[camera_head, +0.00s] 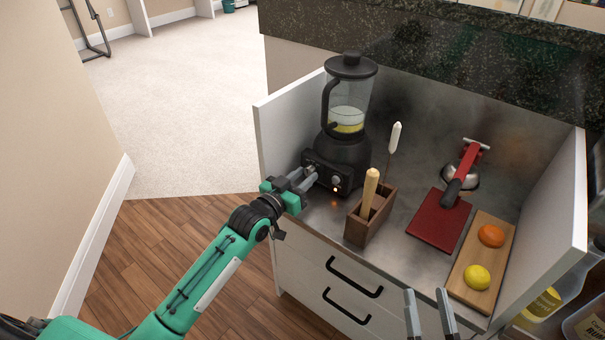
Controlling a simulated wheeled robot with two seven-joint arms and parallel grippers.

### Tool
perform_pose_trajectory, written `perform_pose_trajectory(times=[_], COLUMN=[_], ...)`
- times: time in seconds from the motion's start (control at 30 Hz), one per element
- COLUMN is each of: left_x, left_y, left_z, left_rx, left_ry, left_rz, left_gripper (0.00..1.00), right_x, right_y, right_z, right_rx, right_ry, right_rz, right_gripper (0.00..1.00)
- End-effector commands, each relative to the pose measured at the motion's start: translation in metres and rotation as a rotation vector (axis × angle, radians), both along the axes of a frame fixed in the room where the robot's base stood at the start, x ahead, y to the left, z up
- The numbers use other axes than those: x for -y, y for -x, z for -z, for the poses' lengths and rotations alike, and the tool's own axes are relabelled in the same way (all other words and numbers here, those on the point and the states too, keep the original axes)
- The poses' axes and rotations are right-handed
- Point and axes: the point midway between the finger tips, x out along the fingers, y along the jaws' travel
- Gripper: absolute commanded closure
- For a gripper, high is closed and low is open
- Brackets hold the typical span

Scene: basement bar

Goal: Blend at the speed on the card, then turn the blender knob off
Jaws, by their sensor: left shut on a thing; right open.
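A black blender (345,150) stands upright at the back left of the metal counter, lid on, with a pale yellow layer of liquid in its clear jar (348,115). Its front panel has a round silver dial (336,181) and a small orange light below it. My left gripper (311,174) reaches in from the left and is shut at the left part of the panel, on what looks like the blender knob, mostly hidden by the fingers. My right gripper (427,299) is open and empty at the bottom edge, in front of the counter. I cannot make out a speed card.
A wooden holder (382,225) with a wooden-handled tool stands right of the blender, a white-handled tool behind it. Further right are a red mat (440,220), a red-handled press (463,172) and a cutting board (464,276) with an orange and a lemon. White side panels bound the counter.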

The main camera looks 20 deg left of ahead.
Motion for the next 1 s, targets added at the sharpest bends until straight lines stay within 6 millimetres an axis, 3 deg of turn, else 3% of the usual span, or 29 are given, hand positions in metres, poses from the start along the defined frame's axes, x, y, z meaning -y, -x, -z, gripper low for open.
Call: perform_pose_trajectory(times=[0.17,0.33,1.0], left_x=[0.000,0.000,0.000], left_y=[0.000,0.000,0.000], left_z=[-0.003,-0.002,-0.002], left_rx=[-0.029,-0.055,-0.150], left_ry=[0.071,0.142,0.414], left_rz=[-0.001,-0.001,0.000], left_gripper=[0.92,0.92,0.93], right_x=[-0.016,-0.027,0.033], right_y=[0.017,0.047,0.056], right_z=[0.052,0.101,0.110], right_rx=[-0.290,-0.548,-0.958], right_ry=[0.070,0.133,0.351], right_rz=[-0.056,-0.115,-0.045], right_gripper=[0.56,0.56,0.56])
